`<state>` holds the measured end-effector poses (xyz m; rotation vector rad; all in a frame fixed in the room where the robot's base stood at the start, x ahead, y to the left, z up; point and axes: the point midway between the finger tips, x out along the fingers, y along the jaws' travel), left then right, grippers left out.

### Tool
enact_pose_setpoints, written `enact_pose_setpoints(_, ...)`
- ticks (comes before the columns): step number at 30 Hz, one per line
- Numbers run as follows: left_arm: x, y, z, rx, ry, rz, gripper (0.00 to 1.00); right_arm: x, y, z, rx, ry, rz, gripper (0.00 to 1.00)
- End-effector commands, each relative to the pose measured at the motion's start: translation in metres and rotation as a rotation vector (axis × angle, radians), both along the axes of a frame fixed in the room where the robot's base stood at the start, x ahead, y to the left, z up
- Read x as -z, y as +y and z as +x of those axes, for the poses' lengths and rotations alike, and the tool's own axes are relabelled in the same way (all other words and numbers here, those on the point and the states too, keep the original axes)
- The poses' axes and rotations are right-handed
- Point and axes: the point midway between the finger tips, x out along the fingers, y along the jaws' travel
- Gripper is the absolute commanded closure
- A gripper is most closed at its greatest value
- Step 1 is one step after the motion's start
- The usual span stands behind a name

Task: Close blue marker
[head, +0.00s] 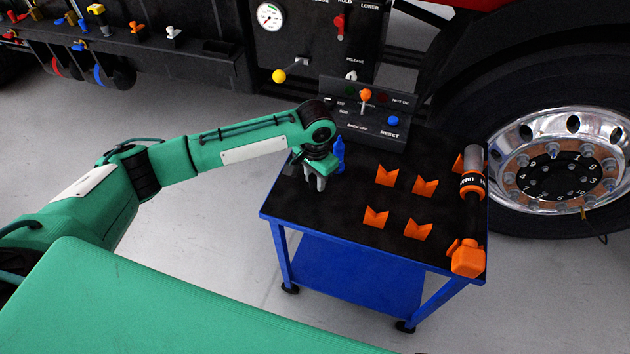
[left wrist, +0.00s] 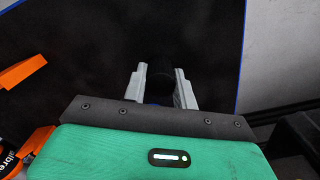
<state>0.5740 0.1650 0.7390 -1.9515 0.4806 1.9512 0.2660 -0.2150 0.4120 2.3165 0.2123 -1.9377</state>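The blue marker (head: 339,154) stands upright on the black top of the cart, just right of my left gripper in the head view. My left gripper (head: 316,182) points down over the cart top near its left back part. In the left wrist view its two grey fingers (left wrist: 162,85) are apart. A dark round thing (left wrist: 160,78) shows between them, with a small bit of blue (left wrist: 152,102) close to the palm. I cannot tell whether the fingers press on it. My right gripper is not in view.
The cart (head: 340,216) has a black top with several orange V-shaped holders (head: 387,176). A control box (head: 367,112) stands at the back. A truck wheel (head: 553,162) is to the right.

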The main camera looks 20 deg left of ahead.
Motion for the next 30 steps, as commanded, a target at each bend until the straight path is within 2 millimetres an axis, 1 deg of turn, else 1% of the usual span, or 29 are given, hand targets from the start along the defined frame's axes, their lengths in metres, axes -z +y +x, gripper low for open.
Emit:
enact_pose_setpoints(9,-0.002,0.0,0.0,0.0,-0.001,0.0,0.93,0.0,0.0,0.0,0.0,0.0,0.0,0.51)
enact_pose_setpoints(11,-0.006,0.0,0.0,0.0,-0.002,-0.001,0.93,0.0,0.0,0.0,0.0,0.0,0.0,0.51)
enact_pose_setpoints(14,-0.02,0.0,0.001,0.001,-0.004,-0.002,0.93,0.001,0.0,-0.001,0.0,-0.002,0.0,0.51)
enact_pose_setpoints(17,-0.042,-0.001,0.001,0.002,-0.004,-0.002,0.93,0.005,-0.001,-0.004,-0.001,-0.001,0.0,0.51)
enact_pose_setpoints(24,-0.112,-0.001,0.001,0.002,-0.004,-0.002,0.93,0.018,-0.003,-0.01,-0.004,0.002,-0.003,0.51)
enact_pose_setpoints(27,-0.139,-0.001,0.001,0.0,-0.004,-0.002,0.93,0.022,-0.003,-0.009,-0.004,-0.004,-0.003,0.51)
enact_pose_setpoints(30,-0.162,-0.001,0.001,0.0,-0.003,-0.001,0.93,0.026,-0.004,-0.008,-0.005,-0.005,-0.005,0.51)
